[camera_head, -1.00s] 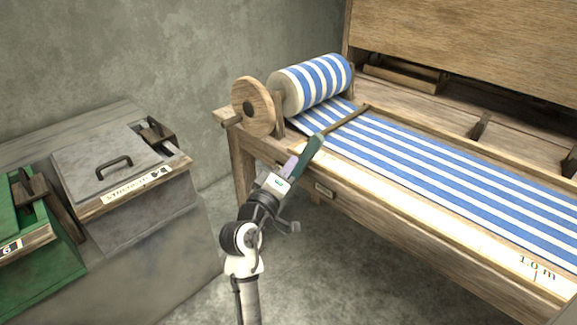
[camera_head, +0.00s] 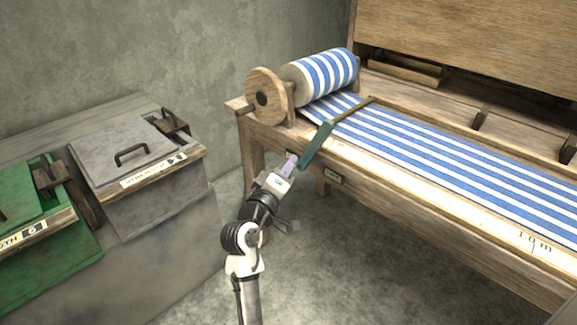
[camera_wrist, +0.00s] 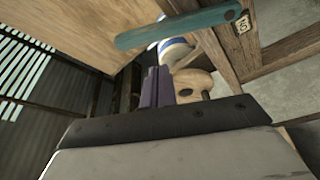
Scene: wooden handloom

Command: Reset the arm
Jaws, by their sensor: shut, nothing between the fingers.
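My gripper (camera_head: 291,162) is at the end of my raised arm, in front of the loom's left end. Its purple fingers (camera_wrist: 157,86) are together in the wrist view, with nothing between them. A green handle (camera_head: 316,146) joins the wooden bar (camera_head: 350,113) that lies across the cloth. The handle (camera_wrist: 180,28) crosses above the fingertips in the wrist view and looks apart from them. The blue-and-white striped cloth (camera_head: 440,160) runs from the roll (camera_head: 322,78) along the wooden loom (camera_head: 400,205).
A grey lidded bin (camera_head: 125,150) and a green bin (camera_head: 40,235) stand at the left. A wooden disc (camera_head: 262,98) sits at the roll's end. Bare floor (camera_head: 350,270) lies between the bins and the loom, around my arm.

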